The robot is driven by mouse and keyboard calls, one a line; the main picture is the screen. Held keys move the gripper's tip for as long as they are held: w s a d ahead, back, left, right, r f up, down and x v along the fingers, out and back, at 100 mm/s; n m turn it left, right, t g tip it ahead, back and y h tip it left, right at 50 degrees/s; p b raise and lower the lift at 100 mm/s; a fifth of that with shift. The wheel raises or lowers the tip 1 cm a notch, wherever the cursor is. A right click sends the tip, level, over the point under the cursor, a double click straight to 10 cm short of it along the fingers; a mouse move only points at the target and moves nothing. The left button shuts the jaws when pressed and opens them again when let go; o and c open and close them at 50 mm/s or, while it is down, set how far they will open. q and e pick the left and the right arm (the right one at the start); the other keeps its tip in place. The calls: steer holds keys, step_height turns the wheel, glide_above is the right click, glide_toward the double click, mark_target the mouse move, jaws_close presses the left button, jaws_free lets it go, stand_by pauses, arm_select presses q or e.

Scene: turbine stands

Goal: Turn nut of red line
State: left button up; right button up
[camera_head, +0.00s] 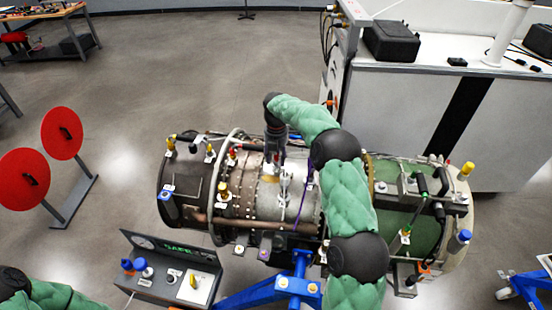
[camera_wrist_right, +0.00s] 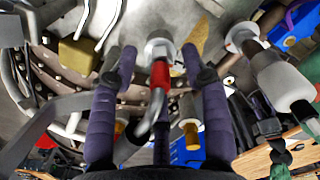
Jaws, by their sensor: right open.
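In the right wrist view a red-sleeved line (camera_wrist_right: 160,75) with a bent metal tube below it runs up to a silver nut (camera_wrist_right: 160,48) on the turbine. My right gripper (camera_wrist_right: 159,62) is open, with one purple finger on each side of the red line. The fingers look apart from the line; how close the tips are to the nut in depth is hard to tell. In the head view my right gripper (camera_head: 276,160) points down over the middle of the turbine (camera_head: 244,205), and the red line there is not clear. My left gripper is out of frame.
The turbine sits on a blue stand (camera_head: 297,284). Several fittings and tubes crowd its surface, including a gold block (camera_wrist_right: 77,54) near the fingers. A grey control box (camera_head: 170,270) stands in front. Red discs (camera_head: 62,133) stand left. A white cabinet (camera_head: 405,110) is behind right.

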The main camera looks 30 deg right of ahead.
step_height(320, 180, up, 11)
steer(key=shift+a+r, duration=0.1)
stand_by(0.3)
steer(key=m, duration=0.1)
steer(key=m+b, duration=0.1)
steer(key=m, duration=0.1)
steer(key=shift+f+b, duration=0.3)
steer(key=shift+f, duration=0.05)
steer(key=m, duration=0.1)
steer(key=m+b, duration=0.1)
steer(key=m, duration=0.1)
steer(key=shift+w+f+m+b, duration=0.15)
steer(key=shift+f+m+b, duration=0.1)
steer(key=shift+m+b, duration=0.15)
steer(key=m+b, duration=0.1)
steer(key=m, duration=0.4)
steer(key=shift+f, duration=0.15)
step_height(320, 180, down, 11)
steer(key=shift+r, duration=0.15)
jaws_close()
